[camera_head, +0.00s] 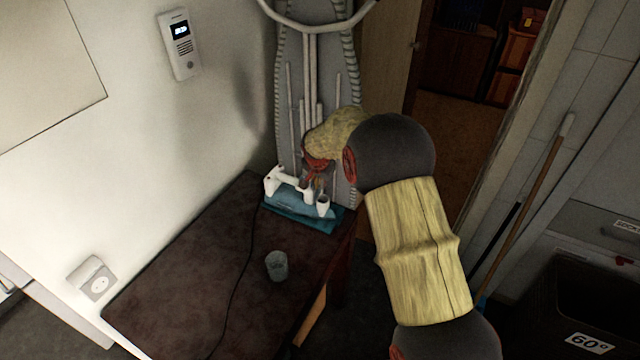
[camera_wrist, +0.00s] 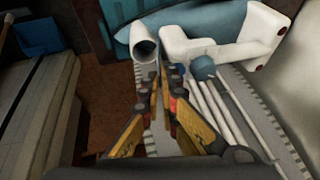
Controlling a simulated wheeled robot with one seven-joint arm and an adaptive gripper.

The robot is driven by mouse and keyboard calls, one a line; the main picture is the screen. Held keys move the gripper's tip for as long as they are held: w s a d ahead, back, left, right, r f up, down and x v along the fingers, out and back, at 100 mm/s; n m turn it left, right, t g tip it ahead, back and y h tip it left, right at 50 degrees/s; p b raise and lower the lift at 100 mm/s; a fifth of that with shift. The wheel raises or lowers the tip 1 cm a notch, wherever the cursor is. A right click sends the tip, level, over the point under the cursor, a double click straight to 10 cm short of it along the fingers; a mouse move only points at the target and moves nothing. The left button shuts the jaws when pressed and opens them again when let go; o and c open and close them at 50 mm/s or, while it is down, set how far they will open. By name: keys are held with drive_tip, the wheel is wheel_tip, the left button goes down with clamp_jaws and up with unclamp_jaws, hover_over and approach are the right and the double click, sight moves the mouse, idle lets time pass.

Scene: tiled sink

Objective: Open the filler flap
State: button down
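A white and blue appliance that looks like an iron (camera_head: 292,205) lies on a teal base at the far end of the brown table. In the wrist view its white handle part (camera_wrist: 238,42), a white round tube end (camera_wrist: 145,48) and a small blue knob (camera_wrist: 204,68) show. I cannot clearly tell which part is the filler flap. My gripper (camera_head: 318,186) is just above and behind the appliance in the head view. In the wrist view my gripper (camera_wrist: 160,78) has its fingertips together, just beside the tube end and left of the knob. Nothing shows between them, and contact cannot be told.
An ironing board (camera_head: 310,70) stands upright right behind the appliance. A grey cup (camera_head: 277,265) stands on the brown table (camera_head: 190,265), with a dark cord running beside it. A white wall with a socket (camera_head: 93,278) closes off the left. The table's near middle is mostly clear.

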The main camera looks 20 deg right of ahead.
drive_tip(key=c, duration=2.1)
unclamp_jaws()
drive_tip(key=shift+r, duration=0.1)
drive_tip(key=shift+v, duration=3.95)
